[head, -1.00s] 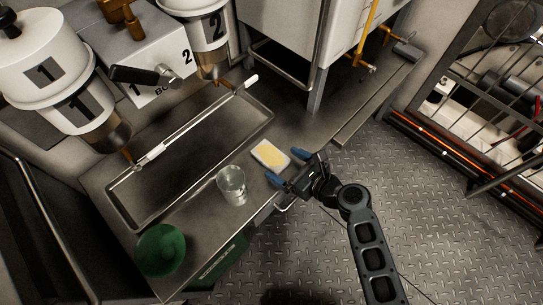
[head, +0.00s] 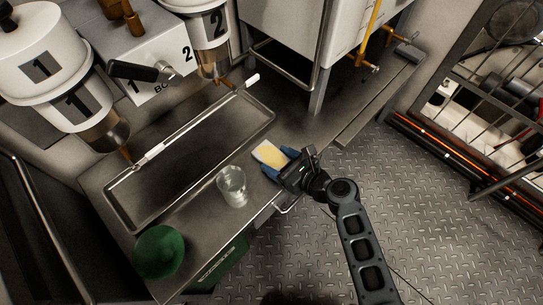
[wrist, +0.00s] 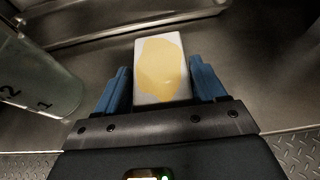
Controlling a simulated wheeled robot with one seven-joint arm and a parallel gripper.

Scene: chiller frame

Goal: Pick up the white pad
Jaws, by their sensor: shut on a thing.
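The white pad (head: 268,152) has a yellow patch on its top and lies at the bench's front edge, beside the glass. In the wrist view the pad (wrist: 162,70) sits between the two blue fingers of my gripper (wrist: 162,88). In the head view my gripper (head: 280,163) reaches in from the right and its fingers are at the pad's near end. The jaws are shut on the pad. Whether the pad is lifted off the bench cannot be told.
A clear glass (head: 232,186) stands just left of the pad. A green bowl (head: 159,251) is at the bench's left end. A shallow tray (head: 121,204) with a long white-handled rod (head: 190,126) lies behind. A white cabinet (head: 290,38) on legs stands at the back.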

